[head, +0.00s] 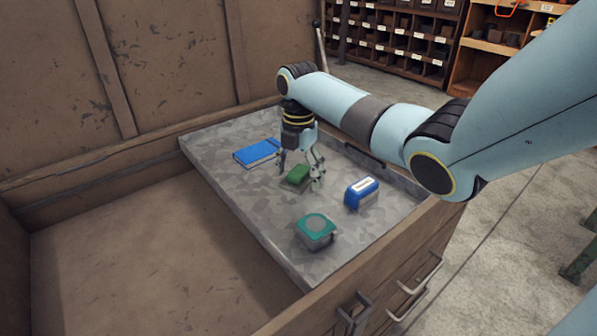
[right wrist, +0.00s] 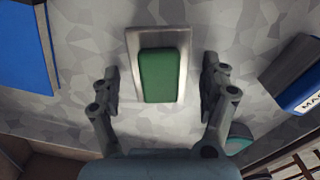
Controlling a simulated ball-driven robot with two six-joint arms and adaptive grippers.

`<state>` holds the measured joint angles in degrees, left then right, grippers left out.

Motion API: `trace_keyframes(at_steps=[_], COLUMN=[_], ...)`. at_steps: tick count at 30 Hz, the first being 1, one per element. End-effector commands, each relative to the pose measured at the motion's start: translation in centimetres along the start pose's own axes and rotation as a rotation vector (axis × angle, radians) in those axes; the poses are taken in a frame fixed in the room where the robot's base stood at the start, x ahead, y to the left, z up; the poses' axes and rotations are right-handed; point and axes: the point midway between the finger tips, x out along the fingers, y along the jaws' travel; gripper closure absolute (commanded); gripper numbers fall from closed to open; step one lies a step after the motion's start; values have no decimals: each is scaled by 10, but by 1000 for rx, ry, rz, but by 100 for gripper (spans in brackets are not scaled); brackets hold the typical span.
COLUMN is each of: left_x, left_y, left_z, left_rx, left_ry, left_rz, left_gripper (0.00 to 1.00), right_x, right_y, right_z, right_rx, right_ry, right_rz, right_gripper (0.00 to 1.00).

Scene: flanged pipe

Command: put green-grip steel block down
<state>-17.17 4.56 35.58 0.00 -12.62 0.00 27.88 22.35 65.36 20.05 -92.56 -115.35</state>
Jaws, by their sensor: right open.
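The green-grip steel block (head: 298,174) rests on the grey mottled panel (head: 232,143) in the head view. In the right wrist view, its green grip (right wrist: 158,75) sits on a shiny steel plate (right wrist: 132,46). My right gripper (head: 300,172) is open above the block, and the gripper's arm comes in from the right. In the right wrist view, the fingers (right wrist: 160,88) stand apart on either side of the block, with a gap on each side. My left gripper is not in view.
A blue notebook (head: 257,152) lies left of the block. A blue-and-white labelled box (head: 361,192) stands to its right, and a teal-topped grey tape measure (head: 315,231) lies nearer. The wooden crate (head: 110,265) left of the panel is empty. Shelves with bins (head: 400,35) stand far behind.

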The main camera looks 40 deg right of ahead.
Motion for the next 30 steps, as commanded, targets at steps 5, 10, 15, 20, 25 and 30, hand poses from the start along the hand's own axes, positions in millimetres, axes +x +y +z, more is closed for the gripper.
trace_keyframes(at_steps=[5,10,15,20,25,30], left_x=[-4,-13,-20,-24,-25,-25], left_y=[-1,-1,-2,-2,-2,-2], left_z=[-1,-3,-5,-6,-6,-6], left_rx=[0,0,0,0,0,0], left_ry=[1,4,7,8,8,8], left_rz=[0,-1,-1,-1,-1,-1], left_gripper=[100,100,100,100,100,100], right_x=[-13,-50,-88,-112,-122,-123], right_y=[0,1,1,1,0,0], right_z=[0,1,1,1,0,0], right_rx=[0,-1,0,0,1,1], right_ry=[-1,-3,-2,-2,0,0], right_rz=[2,4,4,3,1,1], right_gripper=[21,21,21,21,21,21])
